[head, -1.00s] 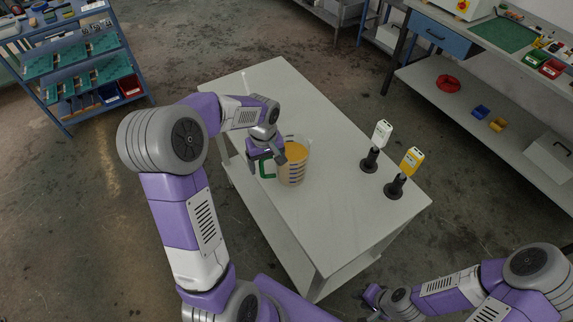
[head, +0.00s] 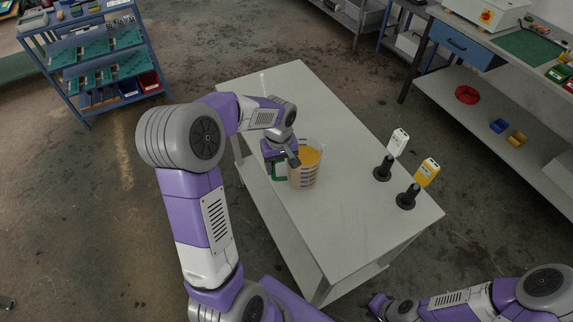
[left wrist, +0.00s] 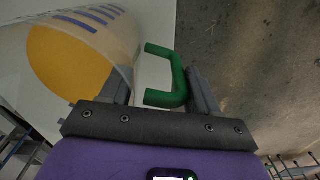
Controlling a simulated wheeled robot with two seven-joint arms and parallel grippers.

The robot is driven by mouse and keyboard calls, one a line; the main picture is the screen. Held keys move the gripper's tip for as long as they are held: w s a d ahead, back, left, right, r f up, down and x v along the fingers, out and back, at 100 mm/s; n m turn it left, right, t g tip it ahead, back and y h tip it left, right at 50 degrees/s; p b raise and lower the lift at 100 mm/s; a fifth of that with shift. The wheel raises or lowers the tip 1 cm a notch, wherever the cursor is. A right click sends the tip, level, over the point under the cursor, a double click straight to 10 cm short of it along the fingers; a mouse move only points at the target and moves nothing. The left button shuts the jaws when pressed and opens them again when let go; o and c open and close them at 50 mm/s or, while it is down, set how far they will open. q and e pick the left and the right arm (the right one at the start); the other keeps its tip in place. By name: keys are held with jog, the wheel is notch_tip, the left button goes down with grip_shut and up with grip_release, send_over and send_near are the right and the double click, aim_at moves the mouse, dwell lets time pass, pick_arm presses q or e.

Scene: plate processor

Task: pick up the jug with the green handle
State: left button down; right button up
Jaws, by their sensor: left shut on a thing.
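The jug (head: 304,174) is clear with dark markings, holds orange liquid and is upright at the middle of the white table. Its green handle (head: 279,172) faces left. In the left wrist view the jug (left wrist: 75,55) lies at the left and its green handle (left wrist: 180,75) runs between my fingers. My left gripper (head: 283,160) is shut on the handle, beside the jug; in the left wrist view the gripper (left wrist: 158,90) partly hides the handle's base. I cannot tell whether the jug touches the table. My right gripper (head: 376,303) is at the bottom edge, its fingers too small to read.
The white table (head: 340,225) is clear in front of the jug. A blue shelf rack (head: 95,70) is at the back left, a workbench (head: 480,120) at the right.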

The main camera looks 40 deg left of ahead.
pick_arm(q)
jog(key=shift+w+r, duration=0.1)
jog(key=shift+r, duration=0.1)
jog(key=shift+r+p, duration=1.3)
jog(key=shift+r, duration=3.5)
